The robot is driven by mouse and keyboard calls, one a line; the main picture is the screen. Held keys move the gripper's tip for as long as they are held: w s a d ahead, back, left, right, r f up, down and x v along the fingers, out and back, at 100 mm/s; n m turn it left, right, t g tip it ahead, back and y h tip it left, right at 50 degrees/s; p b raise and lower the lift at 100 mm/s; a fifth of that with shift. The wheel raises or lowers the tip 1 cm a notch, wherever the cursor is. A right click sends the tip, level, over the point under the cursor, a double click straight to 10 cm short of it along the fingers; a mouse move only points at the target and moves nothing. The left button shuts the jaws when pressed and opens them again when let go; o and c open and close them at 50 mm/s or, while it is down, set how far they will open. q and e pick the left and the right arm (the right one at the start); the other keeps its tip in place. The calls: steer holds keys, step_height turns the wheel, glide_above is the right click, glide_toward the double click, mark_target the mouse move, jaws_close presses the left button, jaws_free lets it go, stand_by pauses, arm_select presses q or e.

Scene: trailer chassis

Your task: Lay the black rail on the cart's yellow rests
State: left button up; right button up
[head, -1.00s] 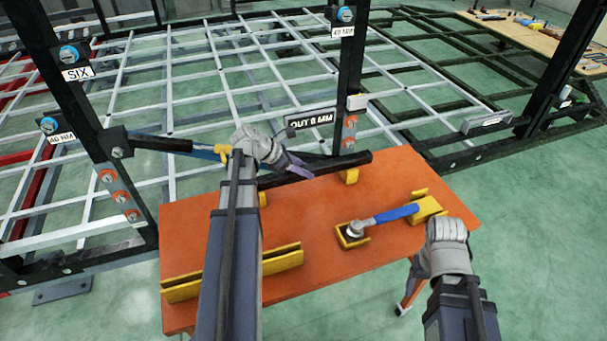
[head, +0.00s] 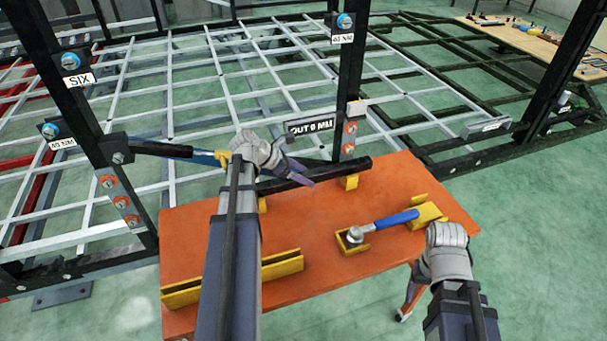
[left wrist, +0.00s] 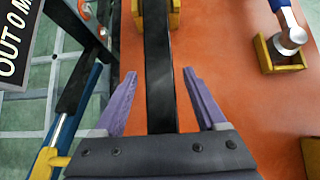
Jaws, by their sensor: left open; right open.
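The black rail (head: 345,167) lies along the far edge of the orange cart (head: 320,230), on yellow rests. One rest (head: 349,182) shows under its right part and another (head: 262,204) near its left end. My left gripper (head: 299,171) is over the middle of the rail. In the left wrist view, its purple fingers (left wrist: 159,76) are spread on both sides of the rail (left wrist: 158,50), with gaps to it. The left arm hides part of the cart. My right gripper (head: 412,292) is open and empty beside the cart's right edge, clear of the rail.
A blue-handled tool (head: 390,217) lies across two yellow holders on the cart's right. A long yellow holder (head: 185,292) is at the near left. The metal frame with posts stands right behind the cart, close to my left gripper. A bench (head: 535,40) is far right.

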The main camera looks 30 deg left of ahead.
arm_select(q)
steer(key=p+v, duration=0.7)
steer(key=v, duration=0.3)
steer(key=shift+s+a+r, duration=0.1)
steer(key=shift+r, duration=0.2)
steer(key=shift+s+a+r+p, duration=0.3)
steer(key=shift+s+p, duration=0.05)
steer(key=shift+s, duration=0.05)
steer(key=shift+d, duration=0.1)
steer(key=s+d+f+m+g+y, duration=0.1)
steer(key=d+f+m+g, duration=0.15)
steer(key=d+m, duration=0.6)
steer(key=d+f+m+g+y, duration=0.1)
steer(key=d+f+m+g, duration=0.15)
steer(key=d+m, duration=0.65)
steer(key=s+d+m+g+y, duration=0.1)
steer(key=s+d+m+y, duration=0.1)
steer(key=s+d+m, duration=0.2)
steer(key=s+d+f+m+g+y, duration=0.1)
steer(key=s+d+m+y, duration=0.2)
steer(key=d+m, duration=0.7)
steer(key=s+d, duration=0.2)
steer(key=d, duration=0.2)
steer(key=shift+f, duration=0.15)
steer(key=shift+d, duration=0.15)
